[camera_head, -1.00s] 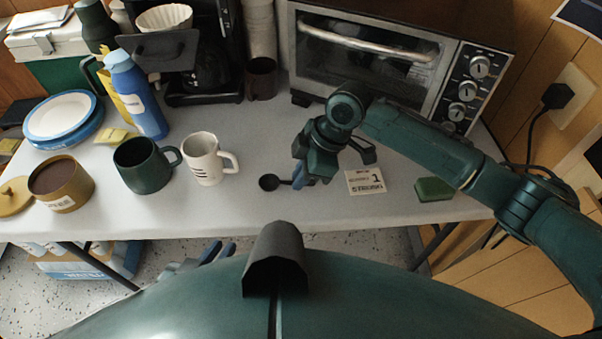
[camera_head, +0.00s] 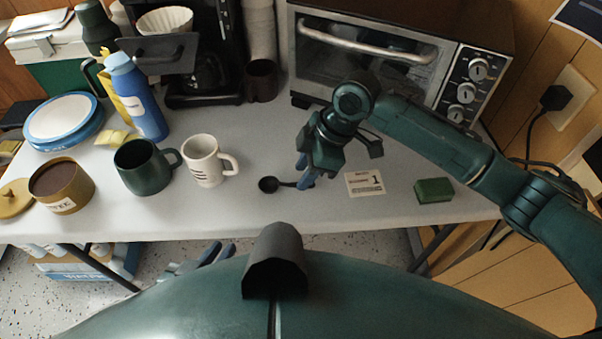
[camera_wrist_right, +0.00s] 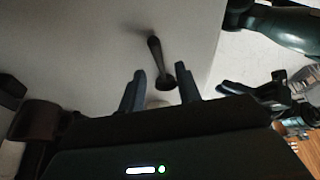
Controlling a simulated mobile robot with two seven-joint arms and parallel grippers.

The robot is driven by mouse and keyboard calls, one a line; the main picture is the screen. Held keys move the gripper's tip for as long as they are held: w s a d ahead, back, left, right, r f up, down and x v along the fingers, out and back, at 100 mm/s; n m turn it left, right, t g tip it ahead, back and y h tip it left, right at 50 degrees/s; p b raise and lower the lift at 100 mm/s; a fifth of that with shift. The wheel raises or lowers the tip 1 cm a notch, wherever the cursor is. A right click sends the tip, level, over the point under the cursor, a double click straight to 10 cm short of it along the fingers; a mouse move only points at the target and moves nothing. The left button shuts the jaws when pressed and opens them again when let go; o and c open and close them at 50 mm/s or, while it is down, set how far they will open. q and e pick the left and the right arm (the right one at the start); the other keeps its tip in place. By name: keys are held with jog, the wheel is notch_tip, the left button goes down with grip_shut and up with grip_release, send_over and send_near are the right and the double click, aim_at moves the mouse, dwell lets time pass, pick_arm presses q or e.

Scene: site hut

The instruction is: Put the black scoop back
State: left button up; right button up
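The black scoop (camera_head: 268,184) lies on the grey table, bowl to the left and handle pointing right. My right gripper (camera_head: 304,174) is above the handle end, its fingers pointing down. In the right wrist view the scoop (camera_wrist_right: 155,52) shows just beyond the open fingers of the right gripper (camera_wrist_right: 159,90), which hold nothing; whether they touch it I cannot tell. The printed card (camera_head: 364,183) with a "1" lies right of the scoop. My left gripper (camera_head: 212,254) is low in front of the table edge, its two fingers apart and empty.
A white mug (camera_head: 202,163), a green mug (camera_head: 142,170) and an open coffee tin (camera_head: 62,187) stand left of the scoop. A green sponge (camera_head: 433,190) lies to the right. The toaster oven (camera_head: 365,55) stands behind my right arm. Table around the scoop is clear.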

jog(key=p+v, duration=0.1)
jog(key=v, duration=0.8)
jog(key=shift+r, duration=0.35)
jog(key=shift+d, duration=0.15)
